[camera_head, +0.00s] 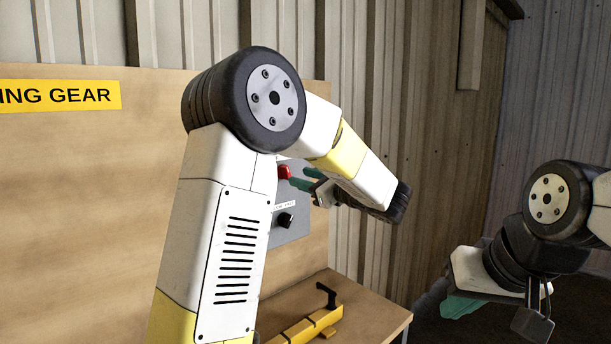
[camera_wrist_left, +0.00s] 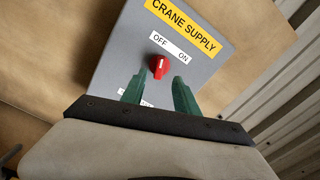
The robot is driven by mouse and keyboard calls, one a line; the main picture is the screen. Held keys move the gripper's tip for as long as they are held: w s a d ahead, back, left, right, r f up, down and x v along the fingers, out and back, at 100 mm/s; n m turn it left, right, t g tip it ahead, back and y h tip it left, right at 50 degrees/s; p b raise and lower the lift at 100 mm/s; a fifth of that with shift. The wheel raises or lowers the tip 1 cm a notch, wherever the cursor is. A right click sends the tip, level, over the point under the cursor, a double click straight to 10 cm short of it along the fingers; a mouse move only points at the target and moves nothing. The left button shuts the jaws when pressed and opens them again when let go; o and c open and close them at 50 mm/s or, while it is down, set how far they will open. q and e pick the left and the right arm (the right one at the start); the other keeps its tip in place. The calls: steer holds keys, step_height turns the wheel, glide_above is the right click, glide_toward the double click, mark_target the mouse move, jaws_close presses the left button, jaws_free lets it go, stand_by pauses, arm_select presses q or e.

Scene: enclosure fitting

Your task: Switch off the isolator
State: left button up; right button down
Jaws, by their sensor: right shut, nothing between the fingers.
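A red rotary knob (camera_wrist_left: 159,66), the isolator, sits on a grey panel (camera_wrist_left: 110,75) below an OFF/ON label (camera_wrist_left: 171,47) and a yellow CRANE SUPPLY sign (camera_wrist_left: 182,26). I cannot tell for certain which mark the knob points to. My left gripper (camera_wrist_left: 159,83) is open, its green fingers apart, just short of the knob. In the head view, the red knob (camera_head: 284,172) shows beside my arm, with my left gripper (camera_head: 301,179) close to its right. My right gripper (camera_head: 459,306) is shut and empty at the lower right, away from the panel.
A black knob (camera_head: 285,220) sits lower on the same grey panel. A bench (camera_head: 375,312) below carries a yellow item (camera_head: 308,326) with a black handle. A yellow sign (camera_head: 60,95) is on the wooden board at left. My left arm hides part of the panel.

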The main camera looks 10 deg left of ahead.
mark_target(289, 174)
arm_select(q)
steer(key=x, duration=0.5)
jaws_close()
